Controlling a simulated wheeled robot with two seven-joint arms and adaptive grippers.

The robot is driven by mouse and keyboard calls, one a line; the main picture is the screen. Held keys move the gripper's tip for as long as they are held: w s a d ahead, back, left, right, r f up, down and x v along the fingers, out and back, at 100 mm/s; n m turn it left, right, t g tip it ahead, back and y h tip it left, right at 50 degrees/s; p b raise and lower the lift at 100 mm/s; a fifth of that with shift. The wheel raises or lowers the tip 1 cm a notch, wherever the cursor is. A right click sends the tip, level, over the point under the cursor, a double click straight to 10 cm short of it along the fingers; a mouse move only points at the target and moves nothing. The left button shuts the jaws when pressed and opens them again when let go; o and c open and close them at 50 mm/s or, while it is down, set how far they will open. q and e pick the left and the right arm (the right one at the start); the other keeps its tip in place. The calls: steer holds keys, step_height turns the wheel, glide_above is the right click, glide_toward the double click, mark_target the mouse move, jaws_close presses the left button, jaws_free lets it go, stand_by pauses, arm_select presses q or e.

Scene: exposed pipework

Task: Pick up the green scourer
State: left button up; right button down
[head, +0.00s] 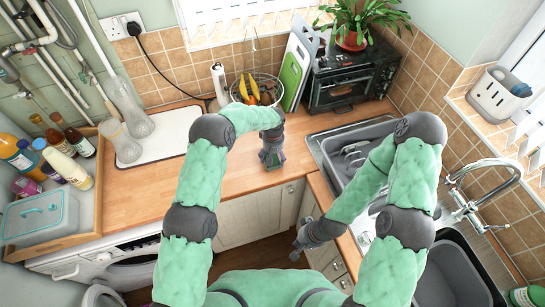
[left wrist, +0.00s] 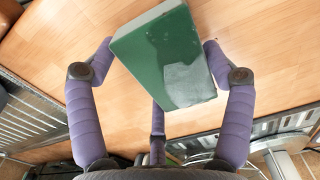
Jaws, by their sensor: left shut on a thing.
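The green scourer (left wrist: 165,58) is a block with a dark green face, a pale worn patch and a pale side. In the left wrist view it sits tilted between the fingers of my left gripper (left wrist: 158,68), which is shut on it. In the head view my left gripper (head: 271,157) is low over the wooden worktop, left of the sink, and mostly hides the scourer. I cannot tell whether the scourer touches the worktop. My right gripper (head: 299,250) hangs in front of the cabinets, below worktop level; its fingers are too small to judge.
A wire fruit bowl (head: 243,90), a green chopping board (head: 291,75) and a black toaster oven (head: 345,82) stand behind. A sink with a grey rack (head: 345,155) is right. A wooden tray (head: 90,215) with bottles is left. Worktop around the left gripper is clear.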

arm_select(q)
steer(key=shift+r, duration=0.55)
steer(key=s+r, duration=0.1)
steer(key=r, duration=0.1)
steer(key=s+r, duration=0.2)
steer(key=r, duration=0.1)
steer(key=s+r+b, duration=0.1)
steer(key=r, duration=0.1)
steer(key=shift+s+a+r, duration=0.25)
steer(key=shift+s+r, duration=0.05)
steer(key=shift+s+a+r+b, duration=0.15)
steer(key=shift+s+r, duration=0.55)
steer(key=shift+s, duration=0.85)
steer(key=shift+s+a+r+b, duration=0.1)
steer(key=shift+s+r, duration=0.6)
steer(key=shift+s, duration=0.85)
steer(key=shift+s+a+r+b, duration=0.15)
steer(key=shift+s+r, duration=0.55)
steer(key=shift+s, duration=0.85)
steer(key=shift+c, duration=0.5)
